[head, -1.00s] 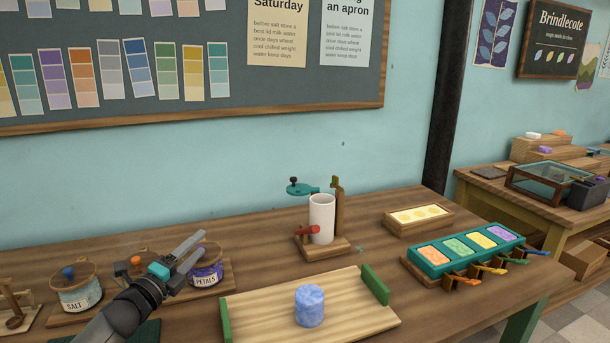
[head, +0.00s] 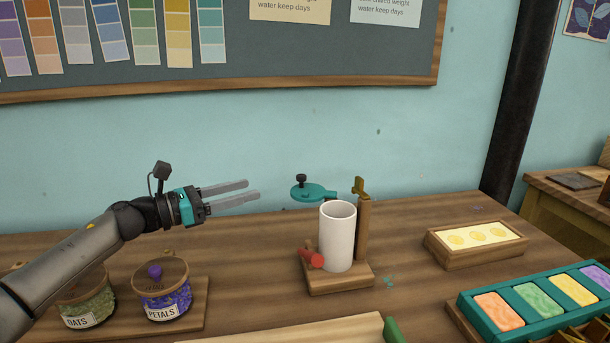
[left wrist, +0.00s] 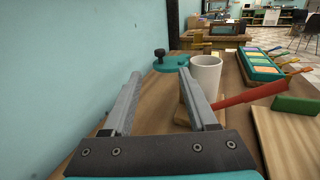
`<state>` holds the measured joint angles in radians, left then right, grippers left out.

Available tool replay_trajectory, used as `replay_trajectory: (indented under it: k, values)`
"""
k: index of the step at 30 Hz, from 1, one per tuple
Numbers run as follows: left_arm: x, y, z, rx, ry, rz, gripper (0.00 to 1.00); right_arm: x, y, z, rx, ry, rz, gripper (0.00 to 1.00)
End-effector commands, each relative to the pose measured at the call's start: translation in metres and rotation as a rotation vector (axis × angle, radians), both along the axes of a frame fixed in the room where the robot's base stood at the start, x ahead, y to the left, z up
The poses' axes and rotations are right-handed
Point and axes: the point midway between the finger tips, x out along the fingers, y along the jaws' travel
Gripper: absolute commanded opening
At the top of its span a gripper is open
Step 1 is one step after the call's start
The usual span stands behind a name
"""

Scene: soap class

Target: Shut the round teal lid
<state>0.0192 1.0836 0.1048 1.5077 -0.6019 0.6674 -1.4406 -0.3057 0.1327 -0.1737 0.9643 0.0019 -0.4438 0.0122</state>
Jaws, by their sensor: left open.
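The round teal lid (head: 308,191) has a dark knob on top. It is swung out to the left of the white cylinder (head: 337,238), level with its rim, and the cylinder's top is uncovered. The cylinder stands upright on a wooden base (head: 340,278) with a wooden post (head: 363,225) behind it and a red handle (head: 312,259) low at its left. My left gripper (head: 254,190) is open and empty, left of the lid and apart from it. The left wrist view also shows the lid (left wrist: 170,63) ahead, beyond the fingertips. My right gripper is not in view.
Jars labelled oats (head: 88,302) and petals (head: 162,292) stand below my left arm. A tray of yellow bars (head: 475,250) and a teal mould with coloured blocks (head: 545,300) lie to the right. The wall is close behind.

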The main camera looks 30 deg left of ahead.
Motion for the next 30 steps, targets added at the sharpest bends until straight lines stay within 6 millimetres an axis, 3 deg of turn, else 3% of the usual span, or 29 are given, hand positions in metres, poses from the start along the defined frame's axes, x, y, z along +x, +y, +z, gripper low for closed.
replay_trajectory:
  k: [30]
  values:
    - [0.090, -0.055, 0.001, -0.007, -0.002, 0.002, 0.58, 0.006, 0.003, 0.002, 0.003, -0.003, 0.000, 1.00]
